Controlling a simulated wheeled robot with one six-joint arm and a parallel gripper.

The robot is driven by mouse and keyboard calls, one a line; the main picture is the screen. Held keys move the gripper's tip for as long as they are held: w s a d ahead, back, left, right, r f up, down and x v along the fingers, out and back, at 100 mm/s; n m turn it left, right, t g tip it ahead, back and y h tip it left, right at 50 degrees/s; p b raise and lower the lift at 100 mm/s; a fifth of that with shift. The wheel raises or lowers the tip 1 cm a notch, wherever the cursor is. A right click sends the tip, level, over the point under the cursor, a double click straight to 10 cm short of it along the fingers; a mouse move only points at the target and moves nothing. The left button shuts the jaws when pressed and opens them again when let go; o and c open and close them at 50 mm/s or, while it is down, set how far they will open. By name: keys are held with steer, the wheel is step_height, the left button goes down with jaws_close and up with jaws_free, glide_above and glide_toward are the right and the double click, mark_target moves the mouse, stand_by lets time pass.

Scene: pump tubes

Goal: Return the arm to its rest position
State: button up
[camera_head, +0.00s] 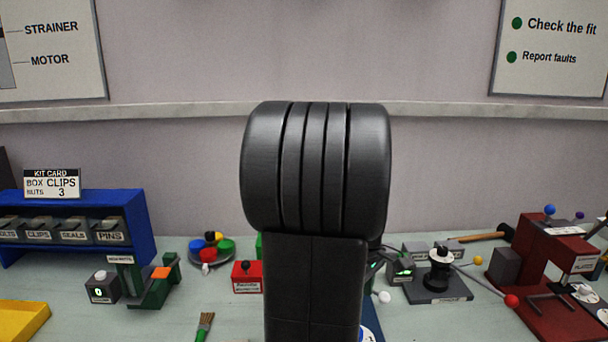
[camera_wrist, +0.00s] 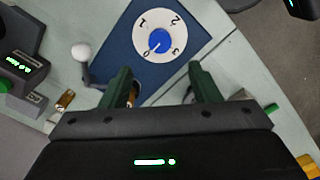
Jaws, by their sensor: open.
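My arm rises as a black, ribbed link in the middle of the head view and hides the bench behind it. My gripper (camera_wrist: 162,82) shows in the wrist view with its two green fingers spread apart and nothing held between them. Beyond the fingertips is a white numbered dial (camera_wrist: 176,24) with a blue centre, on a dark blue plate (camera_wrist: 128,52). A lever with a white knob (camera_wrist: 82,52) stands left of the dial. The gripper's fingers are hidden or not clear in the head view.
A blue bin rack (camera_head: 140,222) stands at the left, with a yellow tray (camera_head: 22,318) in front. A red box (camera_head: 247,277) is left of my arm. A black device (camera_head: 438,272) and a dark red press (camera_head: 548,262) stand at the right. A brush (camera_head: 205,326) lies near the front.

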step_height(320, 180, down, 11)
steer(key=shift+r, duration=0.2)
steer(key=shift+m, duration=0.4)
steer(key=m, duration=0.4)
steer(key=shift+r+p, duration=0.1)
steer(key=shift+p, duration=0.2)
steer(key=m, duration=0.4)
steer(key=shift+m+p, duration=0.3)
steer(key=shift+p, duration=0.1)
steer(key=m+p, duration=0.1)
steer(key=m, duration=0.3)
steer(key=shift+m, duration=0.4)
steer(key=shift+m+p, duration=0.55)
steer(key=shift+m, duration=1.35)
steer(key=shift+r, duration=0.1)
